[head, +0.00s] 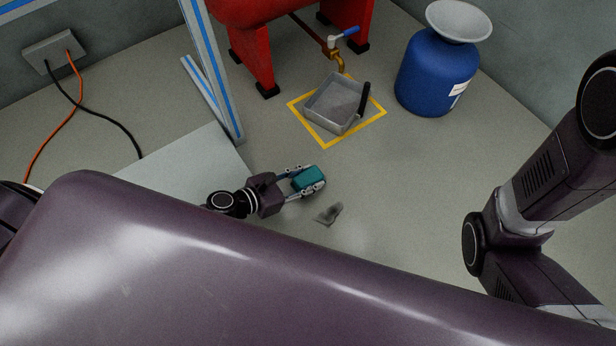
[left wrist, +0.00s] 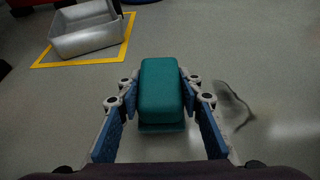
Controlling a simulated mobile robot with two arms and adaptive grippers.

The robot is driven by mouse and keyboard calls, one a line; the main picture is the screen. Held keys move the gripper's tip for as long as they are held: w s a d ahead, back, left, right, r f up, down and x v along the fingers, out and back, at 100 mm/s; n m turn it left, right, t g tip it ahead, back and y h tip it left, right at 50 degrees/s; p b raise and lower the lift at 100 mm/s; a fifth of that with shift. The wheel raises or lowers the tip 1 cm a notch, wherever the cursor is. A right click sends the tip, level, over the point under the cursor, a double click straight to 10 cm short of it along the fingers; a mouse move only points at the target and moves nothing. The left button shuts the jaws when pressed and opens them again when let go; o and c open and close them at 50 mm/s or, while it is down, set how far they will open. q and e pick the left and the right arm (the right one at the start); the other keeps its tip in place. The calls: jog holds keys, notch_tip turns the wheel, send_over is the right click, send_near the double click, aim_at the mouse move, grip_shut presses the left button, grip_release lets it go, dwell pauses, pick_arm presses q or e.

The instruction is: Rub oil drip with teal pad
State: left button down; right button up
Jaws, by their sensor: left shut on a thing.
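The teal pad (head: 307,179) is a small rounded block held between the fingers of my left gripper (head: 306,181). In the left wrist view the pad (left wrist: 161,90) sits between the two blue-lined fingers (left wrist: 160,112). My left gripper is shut on it. The oil drip (head: 329,213) is a dark irregular smear on the grey floor, just right of and below the pad in the head view. It also shows in the left wrist view (left wrist: 234,106), to the right of the gripper and apart from the pad. My right gripper is out of view; only my right arm shows.
A grey metal tray (head: 313,115) with a black handle stands inside a yellow floor square (head: 325,145), under a brass tap on a red tank (head: 265,12). A blue drum (head: 436,75) with a funnel stands at right. Floor around the smear is clear.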

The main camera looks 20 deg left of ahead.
pick_arm(q)
jog(key=shift+f+b, duration=0.75)
dwell(0.7)
